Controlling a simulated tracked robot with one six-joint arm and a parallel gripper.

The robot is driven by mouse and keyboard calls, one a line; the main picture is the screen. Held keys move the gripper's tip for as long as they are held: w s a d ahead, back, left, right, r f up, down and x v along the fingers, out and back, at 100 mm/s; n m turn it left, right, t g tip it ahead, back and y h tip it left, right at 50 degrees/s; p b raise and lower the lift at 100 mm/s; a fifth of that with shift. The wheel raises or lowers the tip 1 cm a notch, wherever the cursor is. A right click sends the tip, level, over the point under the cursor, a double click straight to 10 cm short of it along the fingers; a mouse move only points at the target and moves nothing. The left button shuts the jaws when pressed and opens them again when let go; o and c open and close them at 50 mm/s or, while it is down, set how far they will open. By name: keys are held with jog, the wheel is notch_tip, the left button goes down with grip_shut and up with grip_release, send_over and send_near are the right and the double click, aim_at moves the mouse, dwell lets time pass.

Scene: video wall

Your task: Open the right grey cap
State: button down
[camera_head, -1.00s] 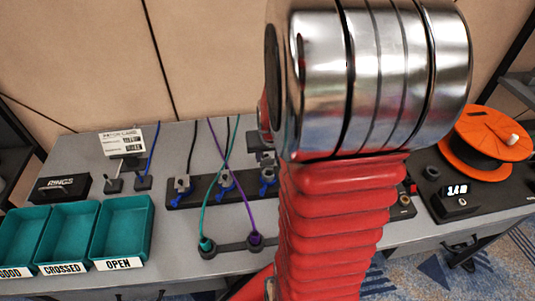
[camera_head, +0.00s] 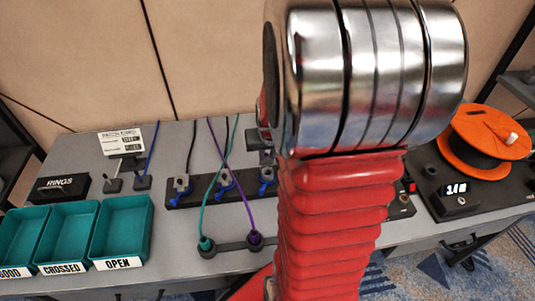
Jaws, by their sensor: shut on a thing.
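A dark strip (camera_head: 208,195) on the table bears several grey clamps with blue levers. The left clamp (camera_head: 182,184) and the middle clamp (camera_head: 224,180) are in plain view. The right grey cap (camera_head: 267,174) sits at the strip's right end, close beside my red arm, and is partly hidden. My gripper (camera_head: 262,146) shows only in part as dark grey pieces left of my arm, just above the right cap. It is shut on the right grey cap as far as I can see; the fingertips and exact contact are mostly hidden.
Teal and purple cables (camera_head: 246,190) cross in front of the strip and end in a low holder (camera_head: 228,246). Teal trays (camera_head: 122,229) stand at the left, with a black RINGS box (camera_head: 60,187) behind. An orange reel (camera_head: 487,137) and a small display (camera_head: 455,189) are at the right.

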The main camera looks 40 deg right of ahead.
jog(key=shift+w, duration=0.1)
jog(key=shift+w+d+r+g+y, duration=0.1)
jog(key=shift+w+d+g+y, duration=0.4)
jog(key=shift+g, duration=0.2)
jog(key=shift+w+d+r+g+y, duration=0.1)
jog(key=shift+w+d+g+y, duration=0.25)
jog(key=shift+w+g, duration=0.3)
jog(key=shift+w+d+f+g+y, duration=0.1)
jog(key=shift+w+d+g+y, duration=0.2)
jog(key=shift+w+g+y, duration=0.4)
jog(key=shift+w+d+f+g+y, duration=0.1)
jog(key=shift+w+d+g+y, duration=0.25)
jog(key=shift+g, duration=0.5)
jog(key=c, duration=1.6)
grip_release()
jog(key=shift+c, duration=0.2)
jog(key=shift+r, duration=0.1)
